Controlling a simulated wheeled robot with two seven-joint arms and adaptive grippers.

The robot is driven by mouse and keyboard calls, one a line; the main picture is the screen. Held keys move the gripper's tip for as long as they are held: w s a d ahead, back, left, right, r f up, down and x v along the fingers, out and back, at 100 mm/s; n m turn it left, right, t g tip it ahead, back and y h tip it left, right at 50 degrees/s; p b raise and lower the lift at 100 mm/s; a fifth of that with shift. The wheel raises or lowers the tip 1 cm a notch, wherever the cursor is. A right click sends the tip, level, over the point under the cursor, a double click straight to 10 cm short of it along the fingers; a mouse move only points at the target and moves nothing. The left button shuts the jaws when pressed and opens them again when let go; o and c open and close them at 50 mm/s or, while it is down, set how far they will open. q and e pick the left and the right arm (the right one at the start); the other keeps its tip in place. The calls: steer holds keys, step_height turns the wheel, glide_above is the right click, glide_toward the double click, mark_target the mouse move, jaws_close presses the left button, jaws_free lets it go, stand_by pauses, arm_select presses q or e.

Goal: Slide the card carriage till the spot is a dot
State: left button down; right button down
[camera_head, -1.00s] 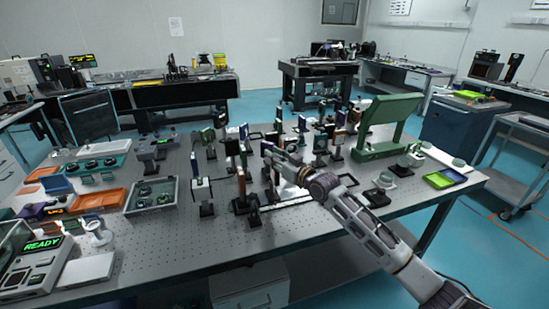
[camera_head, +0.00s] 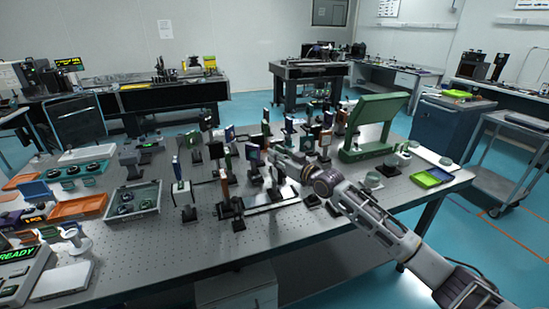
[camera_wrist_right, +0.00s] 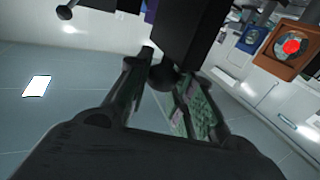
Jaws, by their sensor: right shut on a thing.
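My right gripper (camera_head: 276,158) is over the middle of the optical table (camera_head: 150,245), among upright optics. In the right wrist view its fingers (camera_wrist_right: 166,72) are shut around a round dark knob below a black block (camera_wrist_right: 190,30). I cannot tell for sure that this block is the card carriage. A pale rail (camera_head: 275,207) lies on the table below the gripper. A round red spot (camera_wrist_right: 291,47) shows on an orange-brown framed plate (camera_wrist_right: 272,58) at the upper right of the wrist view. My left gripper is out of view.
Several posts with coloured plates stand close around the gripper. A green stand (camera_head: 372,115) is at the right of the table. A grey tray (camera_head: 133,203) and orange trays (camera_head: 78,207) are at the left. The front of the table is mostly clear.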

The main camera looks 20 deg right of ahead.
steer(key=shift+a, duration=0.15)
steer(key=c, duration=1.3)
jaws_free()
steer(key=v, duration=1.2)
stand_by(0.5)
